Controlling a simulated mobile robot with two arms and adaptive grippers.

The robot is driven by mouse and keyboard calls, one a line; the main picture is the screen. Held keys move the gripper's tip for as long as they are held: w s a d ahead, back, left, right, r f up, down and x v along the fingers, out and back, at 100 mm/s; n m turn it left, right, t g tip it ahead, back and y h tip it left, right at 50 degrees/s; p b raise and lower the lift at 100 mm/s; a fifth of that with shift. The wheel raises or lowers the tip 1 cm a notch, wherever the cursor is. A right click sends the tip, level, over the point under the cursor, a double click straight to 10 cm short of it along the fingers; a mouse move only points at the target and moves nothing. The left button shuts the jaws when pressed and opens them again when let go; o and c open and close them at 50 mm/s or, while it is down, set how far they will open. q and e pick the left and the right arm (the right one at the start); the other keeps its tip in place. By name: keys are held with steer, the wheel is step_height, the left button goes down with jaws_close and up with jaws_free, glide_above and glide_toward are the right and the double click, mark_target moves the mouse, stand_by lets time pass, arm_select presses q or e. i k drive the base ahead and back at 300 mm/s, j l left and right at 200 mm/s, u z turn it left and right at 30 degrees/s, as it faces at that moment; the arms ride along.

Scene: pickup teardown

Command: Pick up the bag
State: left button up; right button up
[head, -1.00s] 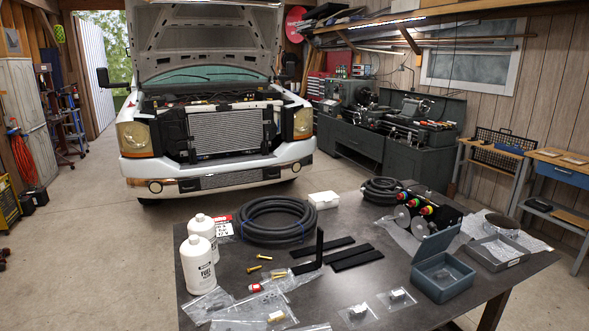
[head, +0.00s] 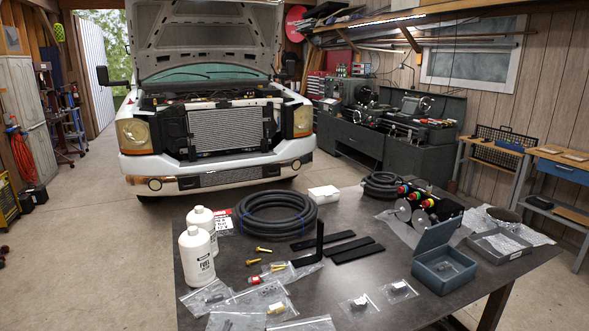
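Several clear plastic bags lie on the dark worktable (head: 330,272); I cannot tell which one the task means. One bag (head: 207,297) lies in front of the white bottles. A larger bag (head: 262,299) with a pale yellowish part lies right of it. Two small bags, one (head: 358,304) near the front middle and one (head: 398,291) right of it, each hold small dark parts. More bags (head: 236,321) (head: 306,325) are cut off by the bottom edge. Neither of my grippers is in view.
White bottles (head: 197,257) stand at the table's left. A hose coil (head: 275,226), black strips (head: 330,240), brass bolts (head: 264,250), an open grey-blue box (head: 440,268) and a grey tray (head: 500,246) share the tabletop. A white pickup (head: 215,175) stands behind, hood up.

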mark_target(444, 270)
steer(key=z, duration=0.55)
steer(key=i+j+z, duration=0.15)
steer(key=j+z, duration=0.7)
steer(key=z, duration=0.15)
steer(key=j+z, duration=0.45)
steer(key=j, duration=0.4)
steer(key=k+j+z, duration=0.1)
steer(key=j, duration=0.35)
steer(key=k+j, duration=0.1)
steer(key=j, duration=0.3)
steer(key=k+j+z, duration=0.1)
steer(key=j, duration=0.3)
steer(key=k+j, duration=0.1)
steer(key=j, duration=0.3)
